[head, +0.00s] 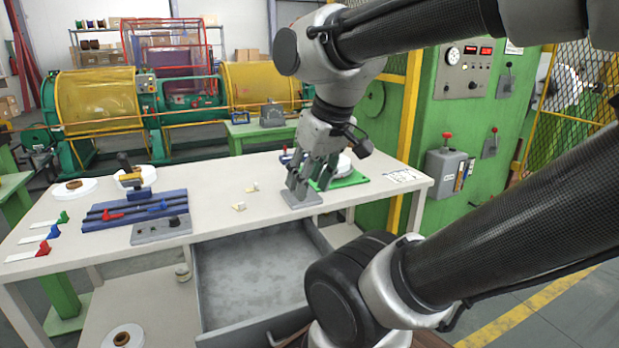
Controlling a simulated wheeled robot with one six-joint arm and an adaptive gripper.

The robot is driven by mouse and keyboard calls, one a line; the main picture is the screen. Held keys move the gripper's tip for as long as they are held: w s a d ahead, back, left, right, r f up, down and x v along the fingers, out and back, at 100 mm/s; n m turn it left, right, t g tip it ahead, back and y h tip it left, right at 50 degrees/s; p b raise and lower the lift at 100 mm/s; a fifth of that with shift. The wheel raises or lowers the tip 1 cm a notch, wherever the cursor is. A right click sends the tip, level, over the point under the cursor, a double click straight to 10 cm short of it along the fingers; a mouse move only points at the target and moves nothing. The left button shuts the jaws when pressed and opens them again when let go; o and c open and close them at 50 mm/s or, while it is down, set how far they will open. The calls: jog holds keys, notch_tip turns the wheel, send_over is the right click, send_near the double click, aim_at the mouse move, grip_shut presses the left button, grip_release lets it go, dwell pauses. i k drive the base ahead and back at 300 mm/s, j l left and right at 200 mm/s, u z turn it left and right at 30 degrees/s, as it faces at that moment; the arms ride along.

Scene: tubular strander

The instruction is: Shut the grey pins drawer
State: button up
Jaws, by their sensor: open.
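The grey drawer (245,278) under the white bench stands pulled well out toward me. Its inside looks empty where it shows. Its front panel (262,328) is at the bottom of the head view, and my arm covers the right part of it. My gripper (302,192) is above the bench top, behind the open drawer and near the bench's right part. It points down over a small grey plate (302,199), with its fingers apart. I cannot tell whether the fingertips touch the plate.
On the bench (215,222) are a blue rack (135,208), a grey block (160,230), a green tray (345,180) and small coloured pieces at left. A green control cabinet (470,110) stands at right. A spool (123,337) lies on the lower shelf.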

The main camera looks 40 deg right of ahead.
aim_at(250, 293)
jog(key=j+z, duration=0.15)
jog(key=j, duration=0.9)
jog(key=i+j+z, duration=0.1)
jog(key=i+j, duration=0.2)
jog(key=j, duration=0.25)
jog(key=z, duration=0.05)
